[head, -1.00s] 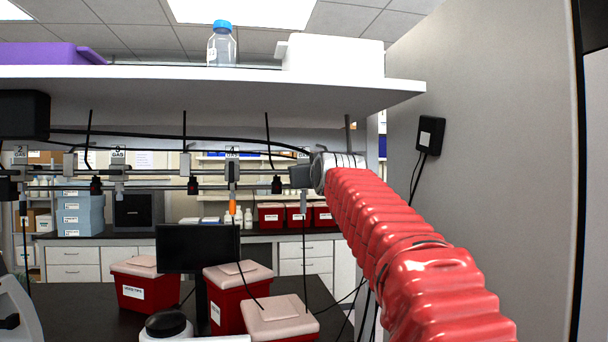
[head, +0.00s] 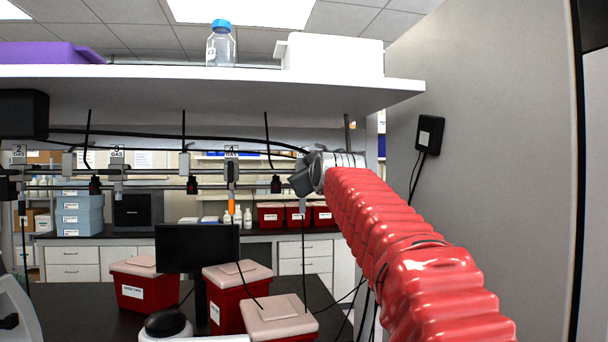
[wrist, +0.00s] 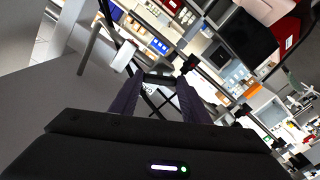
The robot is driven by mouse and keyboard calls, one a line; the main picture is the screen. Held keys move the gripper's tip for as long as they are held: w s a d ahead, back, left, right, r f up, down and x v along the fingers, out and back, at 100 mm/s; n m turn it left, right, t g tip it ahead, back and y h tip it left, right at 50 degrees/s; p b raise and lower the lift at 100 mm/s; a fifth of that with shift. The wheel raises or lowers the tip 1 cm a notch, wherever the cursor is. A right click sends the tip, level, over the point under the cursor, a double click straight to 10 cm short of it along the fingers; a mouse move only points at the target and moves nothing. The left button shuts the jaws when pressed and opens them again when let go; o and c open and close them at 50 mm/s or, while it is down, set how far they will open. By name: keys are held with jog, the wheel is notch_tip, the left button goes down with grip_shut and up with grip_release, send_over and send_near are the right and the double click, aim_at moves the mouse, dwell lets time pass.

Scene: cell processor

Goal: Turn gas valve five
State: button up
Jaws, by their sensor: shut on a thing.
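My gripper (head: 300,180) is at the right end of the gas line in the head view, at the station to the right of gas valve four (head: 231,172). Its dark jaws look tilted there. The jaws hide most of the valve; only a grey outlet stub (head: 303,204) with a black hose shows below them. In the wrist view the two dark purple fingers (wrist: 158,84) are closed in around a small dark part with pale lettering between their tips. I cannot read its number.
Valves two (head: 19,155) and three (head: 118,155) hang further left. A white shelf (head: 210,88) runs just above the line. A grey wall panel (head: 480,130) stands right of my arm. Red bins (head: 228,295) and a monitor (head: 197,248) stand below.

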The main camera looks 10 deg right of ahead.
jog(key=n, duration=1.2)
jog(key=shift+a+f, duration=0.15)
jog(key=shift+f, duration=0.05)
jog(key=shift+w, duration=0.1)
jog(key=o, duration=1)
jog(key=shift+o, duration=0.2)
jog(key=shift+r, duration=0.1)
jog(key=shift+s+r, duration=0.1)
jog(key=shift+s, duration=0.1)
jog(key=s, duration=1.3)
jog(key=shift+s, duration=0.25)
